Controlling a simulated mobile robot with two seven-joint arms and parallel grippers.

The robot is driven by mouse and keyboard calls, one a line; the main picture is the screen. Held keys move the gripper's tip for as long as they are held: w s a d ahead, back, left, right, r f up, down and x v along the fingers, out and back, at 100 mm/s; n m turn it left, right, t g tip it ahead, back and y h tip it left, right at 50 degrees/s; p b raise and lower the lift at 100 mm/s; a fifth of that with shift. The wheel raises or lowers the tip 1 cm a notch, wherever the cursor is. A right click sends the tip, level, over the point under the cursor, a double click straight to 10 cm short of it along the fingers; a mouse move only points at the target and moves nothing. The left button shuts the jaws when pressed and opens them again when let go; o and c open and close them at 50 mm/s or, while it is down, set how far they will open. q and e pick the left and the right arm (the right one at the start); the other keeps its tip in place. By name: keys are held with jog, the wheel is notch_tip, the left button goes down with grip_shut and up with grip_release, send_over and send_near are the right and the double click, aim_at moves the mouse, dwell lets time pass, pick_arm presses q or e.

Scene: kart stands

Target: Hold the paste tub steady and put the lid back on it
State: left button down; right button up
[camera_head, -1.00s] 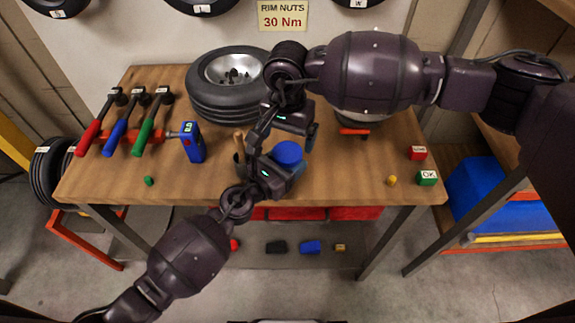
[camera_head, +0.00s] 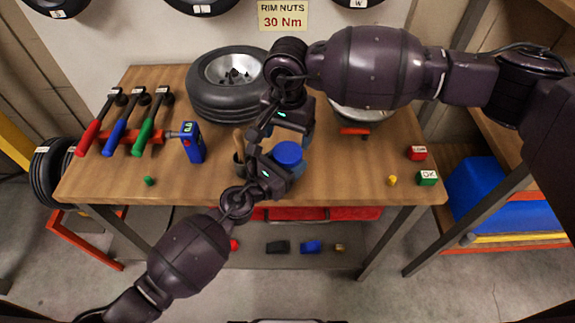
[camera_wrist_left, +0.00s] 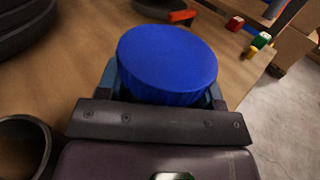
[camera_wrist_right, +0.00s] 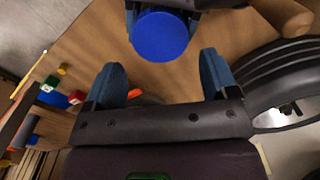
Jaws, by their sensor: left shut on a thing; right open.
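The paste tub (camera_head: 296,171) stands on the wooden bench near its front edge, mostly hidden in the head view. Its round blue lid (camera_head: 288,153) sits on top and looks level, and it fills the middle of the left wrist view (camera_wrist_left: 168,58). My left gripper (camera_head: 283,169) is shut on the tub, a finger on each side below the lid. My right gripper (camera_head: 302,133) is open and empty just behind the tub. In the right wrist view its fingers (camera_wrist_right: 162,75) are spread, with the lid (camera_wrist_right: 160,36) beyond their tips, apart from them.
A tyre (camera_head: 222,115) lies behind to the left. A dark cup (camera_head: 239,164) with a wooden handle stands close left of the tub. A silver bowl (camera_head: 362,114) is behind right; small blocks (camera_head: 427,178) are at right.

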aim_at(288, 152)
jog(key=shift+f, duration=2.6)
jog(key=shift+c, duration=0.5)
jog(key=c, duration=0.6)
jog(key=o, duration=1)
jog(key=shift+r, duration=2.25)
jog(key=shift+o, duration=0.4)
jog(key=shift+r, duration=0.15)
notch_tip(288, 152, up, 12)
